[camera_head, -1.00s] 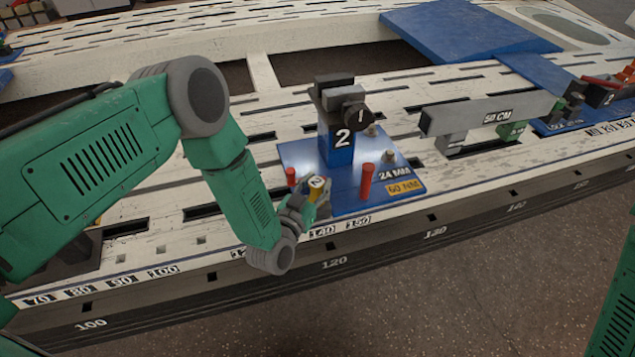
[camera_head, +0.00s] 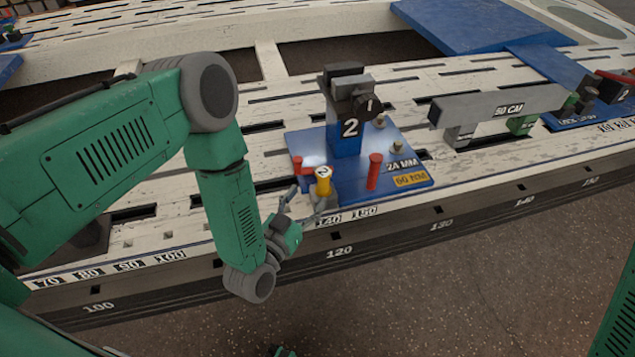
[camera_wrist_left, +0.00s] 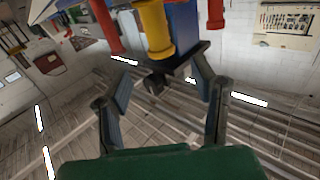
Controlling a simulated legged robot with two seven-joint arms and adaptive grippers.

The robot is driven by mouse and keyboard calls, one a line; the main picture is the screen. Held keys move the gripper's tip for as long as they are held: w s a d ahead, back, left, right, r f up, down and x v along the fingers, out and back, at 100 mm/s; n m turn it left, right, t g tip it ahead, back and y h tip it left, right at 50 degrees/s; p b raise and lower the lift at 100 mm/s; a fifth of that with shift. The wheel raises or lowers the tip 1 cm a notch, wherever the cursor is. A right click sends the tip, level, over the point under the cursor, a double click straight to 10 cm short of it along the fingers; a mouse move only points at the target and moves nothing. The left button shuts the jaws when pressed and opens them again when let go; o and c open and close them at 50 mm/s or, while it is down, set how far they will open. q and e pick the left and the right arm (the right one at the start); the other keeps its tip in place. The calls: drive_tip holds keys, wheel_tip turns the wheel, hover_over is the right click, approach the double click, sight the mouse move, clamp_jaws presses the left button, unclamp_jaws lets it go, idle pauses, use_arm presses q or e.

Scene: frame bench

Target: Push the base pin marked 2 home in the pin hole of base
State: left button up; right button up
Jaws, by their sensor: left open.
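The yellow pin marked 2 (camera_head: 323,182) stands about upright at the front left of the blue base plate (camera_head: 405,167); how deep it sits is hard to tell. The base carries a blue post marked 2 (camera_head: 346,136). My left gripper (camera_head: 300,208) is open just in front and to the left of the yellow pin, with nothing held. In the left wrist view, the pin (camera_wrist_left: 154,32) is beyond the spread fingers (camera_wrist_left: 165,58), apart from them.
Red pins stand close by, one right of the yellow pin (camera_head: 374,171) and one left of it (camera_head: 297,165). A grey bar marked 50 CM (camera_head: 500,107) lies to the right. The white slotted bench (camera_head: 270,98) ends at a front edge below the gripper.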

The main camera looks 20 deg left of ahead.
use_arm(q)
drive_tip(key=shift+s+a, duration=0.15)
drive_tip(key=shift+s, duration=0.6)
drive_tip(key=shift+s+a, duration=0.1)
drive_tip(key=shift+s, duration=0.6)
drive_tip(key=s+a+f+g, duration=0.3)
drive_tip(key=s+f+g, duration=0.5)
drive_tip(key=s+g, duration=0.2)
drive_tip(key=s+a+r+n+g+y, duration=0.1)
drive_tip(key=s+a+g+y, duration=0.4)
drive_tip(key=s, duration=1)
wheel_tip(320, 180, up, 16)
drive_tip(key=a+g+h+p, duration=0.1)
drive_tip(key=g+p, duration=0.1)
drive_tip(key=p, duration=1.3)
drive_tip(key=shift+a+f+h, duration=0.2)
drive_tip(key=shift+a+h, duration=0.05)
drive_tip(key=shift+h, duration=0.15)
